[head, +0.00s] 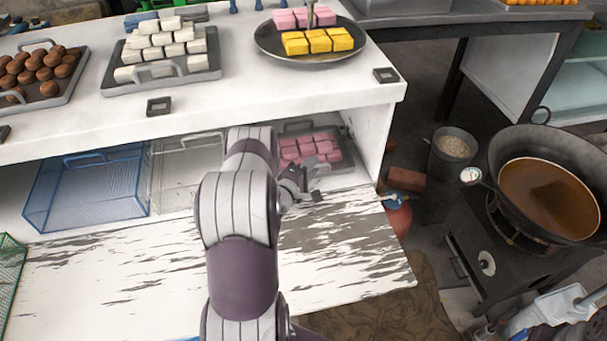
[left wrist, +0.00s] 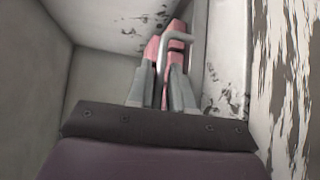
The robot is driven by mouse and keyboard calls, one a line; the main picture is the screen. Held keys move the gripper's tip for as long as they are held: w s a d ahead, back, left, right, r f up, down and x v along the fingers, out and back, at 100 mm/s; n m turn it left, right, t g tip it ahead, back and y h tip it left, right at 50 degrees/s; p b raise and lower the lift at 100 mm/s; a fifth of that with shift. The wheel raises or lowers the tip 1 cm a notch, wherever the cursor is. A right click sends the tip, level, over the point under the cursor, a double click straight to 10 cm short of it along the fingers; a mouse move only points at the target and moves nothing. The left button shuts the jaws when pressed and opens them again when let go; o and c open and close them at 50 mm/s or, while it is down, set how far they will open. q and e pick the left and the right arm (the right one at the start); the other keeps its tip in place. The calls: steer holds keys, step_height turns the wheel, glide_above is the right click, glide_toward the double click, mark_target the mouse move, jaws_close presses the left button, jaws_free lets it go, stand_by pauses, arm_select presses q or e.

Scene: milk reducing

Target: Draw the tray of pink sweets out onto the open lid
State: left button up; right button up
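The tray of pink sweets (head: 338,163) is inside the right end of the cabinet under the counter, its pink sweets (head: 310,148) in rows. The open lid (head: 345,240) is a worn white board lying in front of the cabinet opening. My left gripper (head: 303,190) is at the front of the tray, partly hidden by its own parts. In the left wrist view its fingers (left wrist: 162,85) flank the tray's grey bent handle (left wrist: 178,38), with pink sweets behind. The gap is too narrow to tell whether the fingers grip it. My right gripper is not in view.
The cabinet's side wall (head: 372,145) is close on the right. A red bottle (head: 397,215) and a wok (head: 515,155) on a stove stand farther right.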

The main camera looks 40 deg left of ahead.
arm_select(q)
steer(key=shift+w, duration=0.15)
jaws_close()
stand_by(1.4)
